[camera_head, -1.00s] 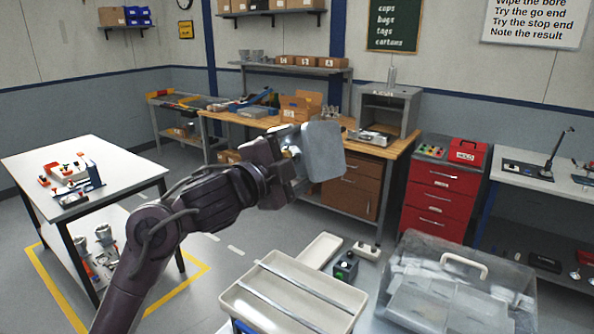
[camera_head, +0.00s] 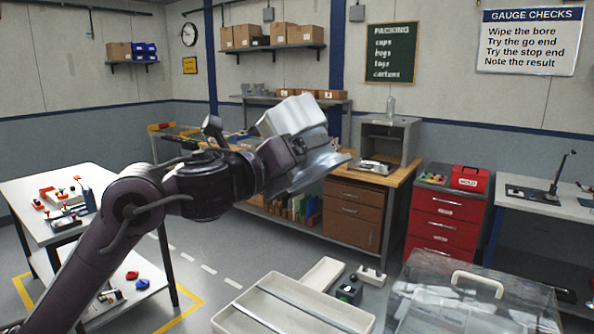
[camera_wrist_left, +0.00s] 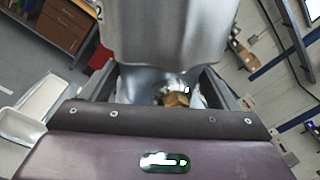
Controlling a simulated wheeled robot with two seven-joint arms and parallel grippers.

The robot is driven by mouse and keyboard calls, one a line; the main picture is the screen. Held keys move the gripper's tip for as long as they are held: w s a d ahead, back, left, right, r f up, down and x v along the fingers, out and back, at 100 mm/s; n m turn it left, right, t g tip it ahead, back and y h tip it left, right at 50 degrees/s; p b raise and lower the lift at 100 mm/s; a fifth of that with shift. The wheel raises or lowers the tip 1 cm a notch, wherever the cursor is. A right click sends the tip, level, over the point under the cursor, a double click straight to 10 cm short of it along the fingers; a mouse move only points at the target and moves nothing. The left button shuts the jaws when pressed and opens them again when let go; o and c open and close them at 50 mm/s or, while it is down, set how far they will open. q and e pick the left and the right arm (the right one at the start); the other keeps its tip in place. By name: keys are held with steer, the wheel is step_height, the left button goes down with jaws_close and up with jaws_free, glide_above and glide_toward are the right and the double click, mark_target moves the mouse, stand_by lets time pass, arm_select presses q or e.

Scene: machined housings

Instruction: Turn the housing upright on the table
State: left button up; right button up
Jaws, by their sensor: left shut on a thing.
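The housing is a silver-grey metal part with a blocky body (camera_head: 293,115) and a wide flange (camera_head: 308,172). My left gripper (camera_head: 297,148) is shut on it and holds it up in the air at mid-picture. The body points up and the flange faces down to the right, so the housing is tilted. The gripper hides part of its middle. In the left wrist view the housing (camera_wrist_left: 170,30) fills the top centre, with the gripper (camera_wrist_left: 165,88) around its lower part. My right gripper is not in view.
A white table (camera_head: 30,190) with small parts stands at left. A wooden workbench (camera_head: 398,178) with a grey cabinet (camera_head: 390,138) lies behind the housing. A cream tray (camera_head: 290,305) and a clear lidded box (camera_head: 470,300) are at the bottom. A red drawer unit (camera_head: 440,215) stands at right.

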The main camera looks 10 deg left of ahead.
arm_select(q)
steer(key=m+b, duration=0.2)
steer(key=m, duration=0.2)
steer(key=shift+r, duration=0.1)
steer(key=shift+r+m+b, duration=0.15)
steer(key=shift+m+b, duration=0.4)
steer(key=shift+m, duration=1.25)
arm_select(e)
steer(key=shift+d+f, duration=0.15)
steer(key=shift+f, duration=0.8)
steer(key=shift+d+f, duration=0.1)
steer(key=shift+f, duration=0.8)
